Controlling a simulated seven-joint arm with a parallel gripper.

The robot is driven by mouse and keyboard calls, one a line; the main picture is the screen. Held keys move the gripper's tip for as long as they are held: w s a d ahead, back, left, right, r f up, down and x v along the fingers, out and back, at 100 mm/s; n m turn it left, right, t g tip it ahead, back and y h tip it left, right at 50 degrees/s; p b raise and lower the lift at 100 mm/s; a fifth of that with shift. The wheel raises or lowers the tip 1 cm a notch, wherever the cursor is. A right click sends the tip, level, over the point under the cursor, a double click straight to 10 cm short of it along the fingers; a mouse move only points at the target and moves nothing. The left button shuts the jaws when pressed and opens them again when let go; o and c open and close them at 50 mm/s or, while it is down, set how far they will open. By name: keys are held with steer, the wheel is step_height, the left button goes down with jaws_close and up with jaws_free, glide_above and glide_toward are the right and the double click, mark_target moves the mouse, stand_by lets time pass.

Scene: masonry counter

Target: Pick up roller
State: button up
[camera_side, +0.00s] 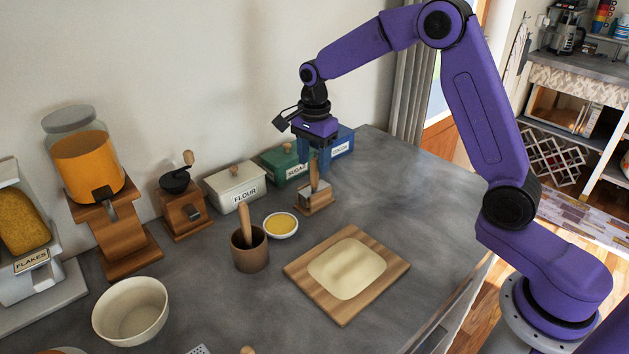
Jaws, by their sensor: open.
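What looks like the roller (314,187) stands on a small wooden stand (318,208) in front of the canisters. It has an upright brown wooden handle and a pale grey lower part. My gripper (315,169) points down right at the handle's upper part and is open. Its fingers appear to be on either side of the handle, but they are small and partly hidden. I cannot tell whether they touch it. A wooden board (391,273) with a flat sheet of dough (347,268) lies in front of the stand.
Behind my gripper stand a green canister (278,165), a blue canister (342,143) and a white flour canister (229,186). Left of the stand are a small yellow-filled bowl (281,226) and a mortar with pestle (250,254). The counter right of the stand is clear.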

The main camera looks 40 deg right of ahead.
mark_target(314, 188)
steer(key=shift+s+f, duration=0.15)
steer(key=shift+f, duration=2.1)
jaws_close()
steer(key=shift+r, duration=0.1)
step_height(314, 188, up, 10)
steer(key=shift+f, duration=0.1)
